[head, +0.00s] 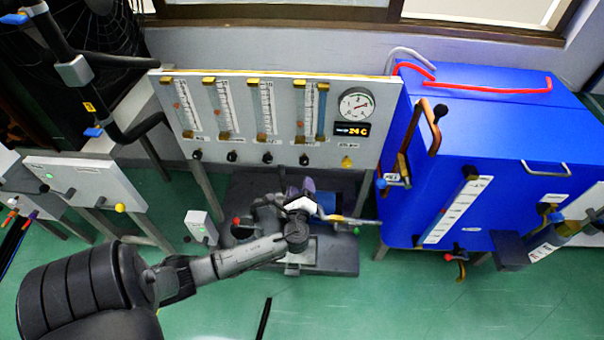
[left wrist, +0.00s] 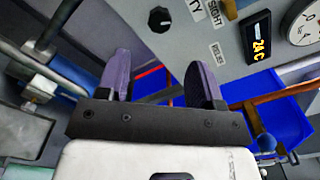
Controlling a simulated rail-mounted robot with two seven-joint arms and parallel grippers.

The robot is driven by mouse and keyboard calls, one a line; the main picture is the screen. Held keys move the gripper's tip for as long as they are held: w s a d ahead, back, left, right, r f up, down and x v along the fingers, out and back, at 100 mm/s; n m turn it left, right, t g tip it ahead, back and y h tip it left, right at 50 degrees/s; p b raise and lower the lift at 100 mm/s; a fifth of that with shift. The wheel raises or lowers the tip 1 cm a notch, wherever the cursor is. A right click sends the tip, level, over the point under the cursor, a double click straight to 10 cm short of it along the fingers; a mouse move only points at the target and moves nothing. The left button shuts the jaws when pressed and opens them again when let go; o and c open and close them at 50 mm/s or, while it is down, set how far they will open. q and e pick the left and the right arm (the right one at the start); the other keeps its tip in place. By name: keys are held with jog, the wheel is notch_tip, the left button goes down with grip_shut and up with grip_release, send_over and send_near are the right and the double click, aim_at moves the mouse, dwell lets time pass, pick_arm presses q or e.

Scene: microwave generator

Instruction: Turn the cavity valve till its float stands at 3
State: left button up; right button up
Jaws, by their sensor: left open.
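The grey panel (head: 375,78) carries several upright flow tubes with black knobs below. The rightmost black knob (head: 304,159) sits under the scaled tube (head: 306,112) beside a blue sight tube (head: 322,110). In the left wrist view this black knob (left wrist: 160,18) is beside a cut-off label ending in "TY", which fits the cavity valve. The cavity float is too small to read. My left gripper (head: 304,189) is open and empty just below the knob, apart from it. Its purple fingers (left wrist: 160,78) are spread in the left wrist view. My right gripper is not seen.
A round dial and a "24 C" display (head: 352,129) are at the panel's right, above a yellow knob (head: 347,161). A blue cabinet (head: 480,135) with pipes stands to the right. A dark stand (head: 340,257) is below the gripper. Green floor is open in front.

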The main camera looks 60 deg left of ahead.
pick_arm(q)
jog(key=shift+v, duration=1.05)
